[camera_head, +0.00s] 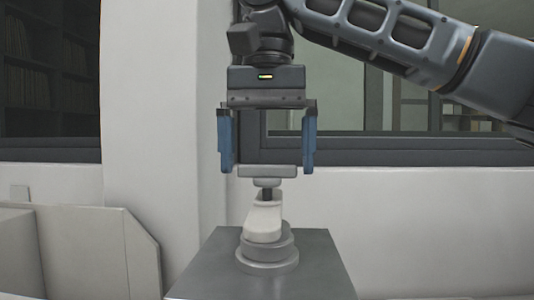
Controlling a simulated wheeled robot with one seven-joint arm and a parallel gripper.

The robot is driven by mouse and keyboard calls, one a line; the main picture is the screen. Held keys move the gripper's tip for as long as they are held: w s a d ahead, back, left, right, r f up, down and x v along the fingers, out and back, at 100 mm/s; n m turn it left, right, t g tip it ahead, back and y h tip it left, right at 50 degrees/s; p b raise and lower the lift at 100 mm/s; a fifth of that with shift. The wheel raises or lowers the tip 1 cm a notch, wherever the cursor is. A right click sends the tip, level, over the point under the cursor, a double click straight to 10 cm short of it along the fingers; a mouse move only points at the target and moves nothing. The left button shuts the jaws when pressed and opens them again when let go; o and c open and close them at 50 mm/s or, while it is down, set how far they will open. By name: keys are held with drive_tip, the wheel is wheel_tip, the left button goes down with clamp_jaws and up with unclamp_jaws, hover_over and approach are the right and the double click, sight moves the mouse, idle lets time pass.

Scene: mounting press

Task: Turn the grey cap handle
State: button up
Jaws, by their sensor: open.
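The cap sits on top of a dark grey metal block (325,263). A light grey bar (267,172) on a short dark stem stands above the handle. My gripper (267,160) points down above the handle, with its blue fingers spread wide, one on each side of the bar. The fingers are open, and I cannot tell whether either one touches the bar. The fingertips are well above the pale handle.
A pale angular housing (90,250) stands at the left. A white pillar (150,120) and a low white wall (420,220) are behind, with dark-framed windows. Free space shows to the right of the block.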

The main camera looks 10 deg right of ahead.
drive_tip(key=shift+f, duration=0.1)
drive_tip(key=shift+c, duration=0.5)
drive_tip(key=c, duration=0.8)
